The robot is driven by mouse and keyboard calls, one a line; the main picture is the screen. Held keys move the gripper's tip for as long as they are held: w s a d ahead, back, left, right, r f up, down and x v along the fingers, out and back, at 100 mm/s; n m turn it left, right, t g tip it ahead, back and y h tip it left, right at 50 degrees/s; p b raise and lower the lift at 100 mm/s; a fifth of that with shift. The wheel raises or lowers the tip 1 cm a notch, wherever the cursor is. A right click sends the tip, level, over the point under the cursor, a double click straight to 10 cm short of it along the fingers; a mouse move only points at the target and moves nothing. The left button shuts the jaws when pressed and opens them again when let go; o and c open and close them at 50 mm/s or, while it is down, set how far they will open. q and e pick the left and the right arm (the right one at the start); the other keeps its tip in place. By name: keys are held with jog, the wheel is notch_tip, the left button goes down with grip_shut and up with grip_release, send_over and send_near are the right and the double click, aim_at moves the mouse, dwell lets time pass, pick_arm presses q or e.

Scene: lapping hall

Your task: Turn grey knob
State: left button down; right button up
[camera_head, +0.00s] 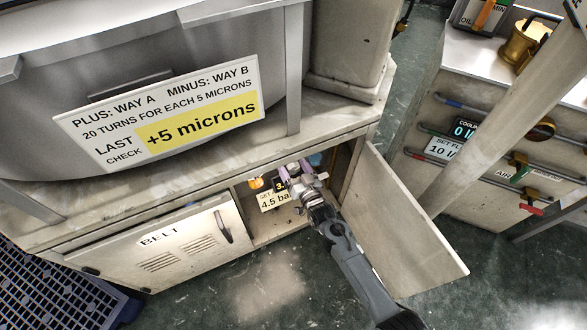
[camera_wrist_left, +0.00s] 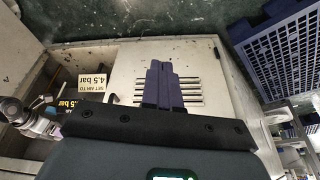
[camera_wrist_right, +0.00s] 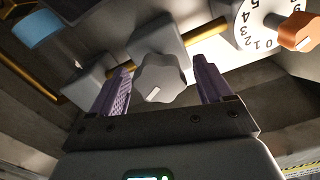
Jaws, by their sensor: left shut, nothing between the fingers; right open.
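The grey knob (camera_wrist_right: 160,80) is a lobed knob with a white mark, on a grey block on a brass pipe in the right wrist view. My right gripper (camera_wrist_right: 158,88) is open, with one finger on each side of the knob; I cannot tell whether they touch it. In the head view, my right gripper (camera_head: 294,172) reaches into the open cabinet and hides the knob. My left gripper (camera_wrist_left: 162,84) shows only in its wrist view, shut and empty in front of a vented door (camera_wrist_left: 170,60).
An orange knob (camera_wrist_right: 298,32) sits beside a numbered white dial (camera_wrist_right: 262,22). A sign reading 4.5 bar (camera_head: 274,200) is in the cabinet. The open door (camera_head: 395,220) stands to the right of my right arm; the BELT door (camera_head: 165,250) is on the left.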

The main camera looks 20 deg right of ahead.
jog(key=c, duration=1)
jog(key=shift+o, duration=0.2)
